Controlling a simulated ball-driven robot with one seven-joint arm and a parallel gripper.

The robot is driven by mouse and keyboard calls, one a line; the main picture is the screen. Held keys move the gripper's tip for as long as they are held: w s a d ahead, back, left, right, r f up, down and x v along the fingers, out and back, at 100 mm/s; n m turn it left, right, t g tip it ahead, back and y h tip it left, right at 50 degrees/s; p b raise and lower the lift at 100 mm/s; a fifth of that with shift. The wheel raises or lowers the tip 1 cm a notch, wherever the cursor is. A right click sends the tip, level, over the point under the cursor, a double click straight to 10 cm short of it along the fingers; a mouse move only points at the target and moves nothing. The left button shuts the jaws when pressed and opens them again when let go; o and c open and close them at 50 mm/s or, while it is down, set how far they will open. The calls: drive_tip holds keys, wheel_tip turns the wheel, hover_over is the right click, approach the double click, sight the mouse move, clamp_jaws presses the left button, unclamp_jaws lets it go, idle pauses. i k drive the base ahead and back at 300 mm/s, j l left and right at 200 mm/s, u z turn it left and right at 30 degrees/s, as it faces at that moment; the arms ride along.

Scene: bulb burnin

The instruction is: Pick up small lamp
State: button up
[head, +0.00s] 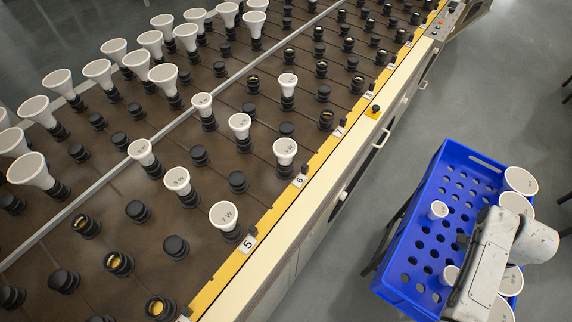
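A small white lamp (438,210) is in the blue crate (408,262), in its upper middle. A second small lamp (450,274) is lower in the crate, partly covered by my gripper. My gripper (464,268) is over the right part of the crate, apart from the upper small lamp. Its white housing hides most of the fingers, so I cannot see whether they are open or hold anything. More small lamps, such as one marked 7 W (224,215), stand in black sockets on the brown bench (200,262).
Large lamps (521,180) line the crate's right side, partly behind my arm. More large lamps (32,170) stand at the bench's left, beyond a metal rail (185,130). Several sockets are empty. Grey floor (400,140) lies clear between bench and crate.

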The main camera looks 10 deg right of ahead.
sight(438, 209)
drive_tip(key=i+l+z, duration=0.15)
drive_tip(key=l, duration=0.25)
drive_tip(key=l+z, duration=0.15)
drive_tip(key=l, duration=0.25)
drive_tip(key=i+l+z, duration=0.15)
drive_tip(key=l, duration=0.2)
